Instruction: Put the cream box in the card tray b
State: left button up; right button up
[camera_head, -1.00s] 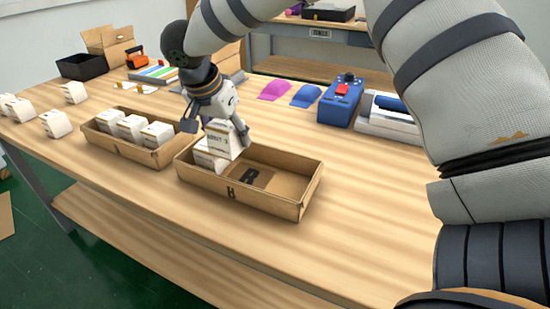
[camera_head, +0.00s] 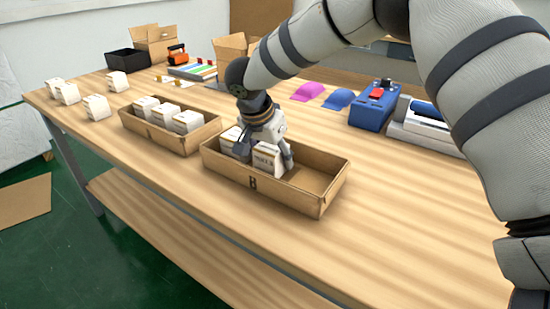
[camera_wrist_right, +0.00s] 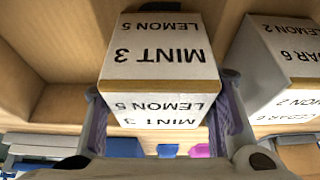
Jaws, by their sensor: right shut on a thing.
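The cream box (camera_head: 266,160) is a white carton with a brown band; its label in the wrist view (camera_wrist_right: 158,55) reads MINT 3 and LEMON 5. My right gripper (camera_head: 264,147) is shut on it, with one finger on each side. The box is inside card tray b (camera_head: 300,199), a brown cardboard tray marked B, near its middle. Whether its base touches the tray floor is hidden. A second carton (camera_head: 232,143), marked CEDAR 6 in the wrist view (camera_wrist_right: 270,65), stands in the tray's left end beside it. My left gripper is not in view.
Another cardboard tray (camera_head: 160,140) with three cartons stands just left of tray b. Several loose cartons (camera_head: 97,107) stand at the table's left. Tray b's right end is empty.

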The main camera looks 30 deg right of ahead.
jog(key=shift+f, duration=0.15)
jog(key=o, duration=1.2)
jog(key=shift+r, duration=0.2)
jog(key=p+v, duration=0.1)
jog(key=v, duration=1.1)
